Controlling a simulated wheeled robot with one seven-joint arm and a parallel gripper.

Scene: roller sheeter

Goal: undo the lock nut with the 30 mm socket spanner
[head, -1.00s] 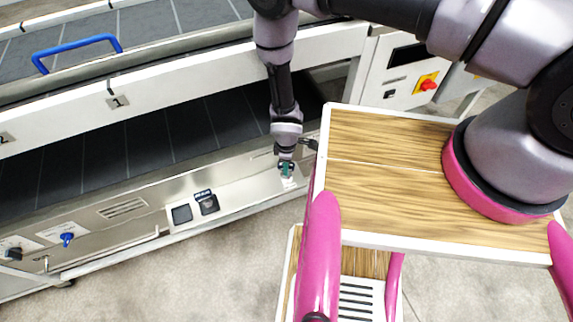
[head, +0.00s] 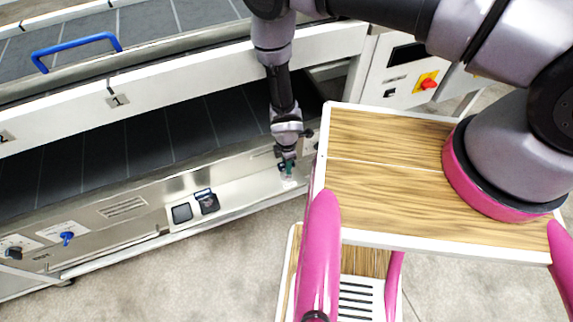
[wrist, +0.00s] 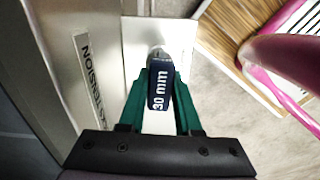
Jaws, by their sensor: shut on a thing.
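My gripper (head: 287,168) is at the front panel of the roller machine, in front of a white plate (wrist: 133,32). In the wrist view its green fingers (wrist: 160,82) are shut on the dark blue handle of the socket spanner (wrist: 159,92), marked "30 mm". The spanner's grey metal end (wrist: 157,53) points away from me towards the white plate. The lock nut is not visible; the spanner and fingers cover that spot, so I cannot tell whether the socket sits on it.
A panel lettered "TENSION" (wrist: 92,75) stands left of the gripper in the wrist view. My wood-topped base is close on the right. Two dark square fittings (head: 182,213) and a blue knob (head: 67,237) lie along the machine's front to the left.

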